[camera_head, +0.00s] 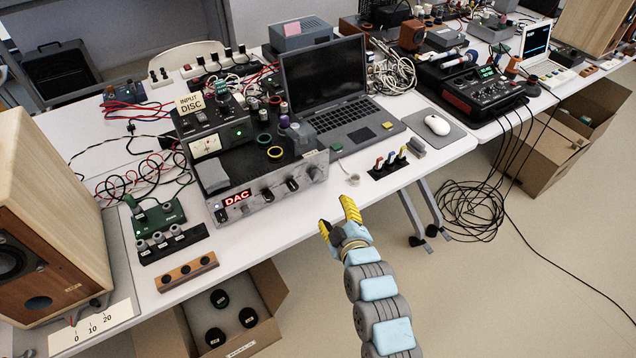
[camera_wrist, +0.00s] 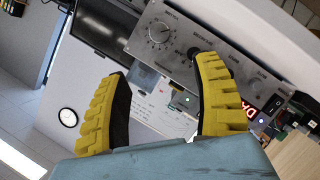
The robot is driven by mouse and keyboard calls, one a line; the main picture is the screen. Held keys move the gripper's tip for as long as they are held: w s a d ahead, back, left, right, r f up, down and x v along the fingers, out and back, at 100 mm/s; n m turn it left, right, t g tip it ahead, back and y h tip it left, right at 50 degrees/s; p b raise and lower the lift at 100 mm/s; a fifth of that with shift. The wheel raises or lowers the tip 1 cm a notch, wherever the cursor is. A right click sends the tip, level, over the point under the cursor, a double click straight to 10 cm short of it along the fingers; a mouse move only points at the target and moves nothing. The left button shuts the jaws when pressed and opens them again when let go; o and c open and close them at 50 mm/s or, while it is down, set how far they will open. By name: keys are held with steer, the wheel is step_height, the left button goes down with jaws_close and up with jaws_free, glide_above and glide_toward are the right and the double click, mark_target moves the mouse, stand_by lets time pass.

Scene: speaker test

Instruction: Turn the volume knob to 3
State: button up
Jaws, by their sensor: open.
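The grey-fronted amplifier (camera_head: 262,192) with a red DAC label (camera_head: 237,198) stands on the white table. Its front panel (camera_wrist: 185,62) runs across the top right of the wrist view. A round knob ringed by scale marks (camera_wrist: 159,33) sits at the panel end away from the DAC label; it appears to be the volume knob, seen as the rightmost knob (camera_head: 313,173) in the head view. Its setting is too small to read. My gripper (camera_head: 338,217) is open and empty in front of the table edge, apart from the panel. Its yellow fingers (camera_wrist: 162,72) frame a gap below the knob.
Small coloured-handled switches (camera_head: 390,160) stand on the table right of the amplifier. A laptop (camera_head: 330,85) is behind it. A wooden knob block (camera_head: 187,271) lies left near the edge. An open cardboard box (camera_head: 265,290) is below.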

mark_target(318, 178)
steer(key=b+x, duration=0.2)
steer(key=x, duration=0.6)
steer(key=b+x, duration=0.2)
steer(key=x, duration=0.6)
steer(key=shift+w+a+r+b, duration=0.1)
steer(key=shift+w+a+b, duration=0.05)
steer(key=shift+w+b, duration=0.25)
steer(key=c, duration=1.2)
